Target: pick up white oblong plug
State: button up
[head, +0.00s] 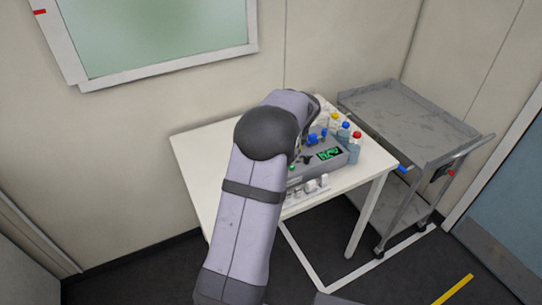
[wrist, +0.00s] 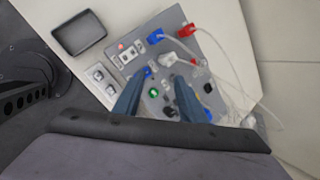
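In the wrist view, my gripper (wrist: 159,78) points down over a grey device panel (wrist: 206,50). Its two blue-grey fingers are apart, with no object held between them. A small white plug (wrist: 169,59) with a pale cable sits on the panel just beyond the right fingertip. It appears to be the oblong plug, but its shape is too small to be certain. A blue plug (wrist: 155,36) and a red plug (wrist: 187,30) are farther up the panel. In the head view, my arm hides the gripper and part of the device (head: 347,157).
White cables (wrist: 246,80) loop off the panel's right side. A dark flat box (wrist: 79,33) lies left of the panel. A grey trolley (head: 400,110) stands at right.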

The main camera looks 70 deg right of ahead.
jog(key=m, duration=0.3)
jog(key=r+m, duration=0.1)
jog(key=m, duration=0.2)
jog(key=w+d+m, duration=0.1)
jog(key=m, duration=0.3)
jog(key=shift+r, duration=0.15)
jog(key=shift+w, duration=0.1)
jog(key=shift+w+r+p+x, duration=0.1)
jog(key=shift+w+p+x, duration=0.1)
jog(key=shift+p+x, duration=1)
jog(key=shift+w+r+p+x, duration=0.15)
jog(key=shift+p+x, duration=0.3)
jog(key=shift+x, duration=1.4)
jog(key=shift+w+d+f, duration=0.2)
jog(key=shift+d+f, duration=0.2)
jog(key=shift+f, duration=0.2)
grip_shut()
